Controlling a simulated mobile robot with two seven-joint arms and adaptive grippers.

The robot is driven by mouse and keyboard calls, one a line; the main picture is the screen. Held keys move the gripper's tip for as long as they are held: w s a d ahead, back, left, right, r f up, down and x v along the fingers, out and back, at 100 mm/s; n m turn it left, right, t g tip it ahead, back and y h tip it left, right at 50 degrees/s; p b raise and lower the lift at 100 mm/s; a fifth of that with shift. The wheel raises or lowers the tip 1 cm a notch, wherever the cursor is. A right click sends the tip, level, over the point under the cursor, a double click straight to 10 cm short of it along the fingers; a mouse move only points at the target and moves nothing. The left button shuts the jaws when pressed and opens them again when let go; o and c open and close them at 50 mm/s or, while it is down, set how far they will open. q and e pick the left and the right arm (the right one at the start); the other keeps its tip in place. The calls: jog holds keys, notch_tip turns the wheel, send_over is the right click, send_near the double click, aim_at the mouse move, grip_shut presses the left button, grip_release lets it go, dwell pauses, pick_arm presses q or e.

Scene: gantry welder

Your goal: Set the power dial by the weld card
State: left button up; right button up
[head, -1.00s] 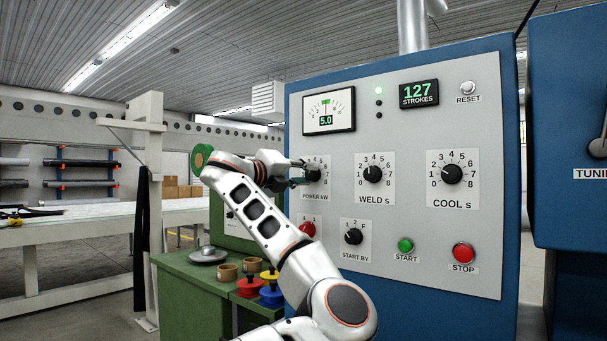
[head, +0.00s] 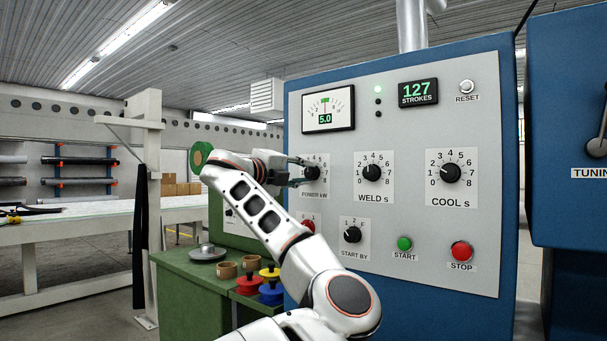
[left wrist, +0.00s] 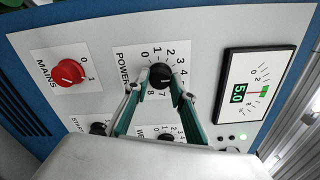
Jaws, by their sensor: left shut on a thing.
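The power dial is a round black knob (head: 312,172) on a white scale plate at the upper left of the grey panel. It also shows in the left wrist view (left wrist: 160,75), with numbers around it. My left gripper (head: 304,171) is shut on this knob, one finger on either side; its fingers (left wrist: 157,84) show in the wrist view too. The fingers hide part of the scale, and I cannot read the pointer surely. The meter (head: 328,109) above reads 5.0, its needle near the green band. I cannot make out a weld card. My right gripper is not in view.
The weld dial (head: 372,172) and cool dial (head: 450,173) are to the right. Below are the start-by knob (head: 352,235), green start button (head: 404,243) and red stop button (head: 461,251). The red mains knob (left wrist: 68,73) is near. A green cabinet (head: 180,290) stands left.

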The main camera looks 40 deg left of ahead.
pick_arm(q)
jog(key=o, duration=1.1)
jog(key=shift+w, duration=0.1)
jog(key=s+d, duration=0.1)
jog(key=s, duration=1.1)
jog(key=shift+d, duration=0.2)
jog(key=shift+f, duration=0.1)
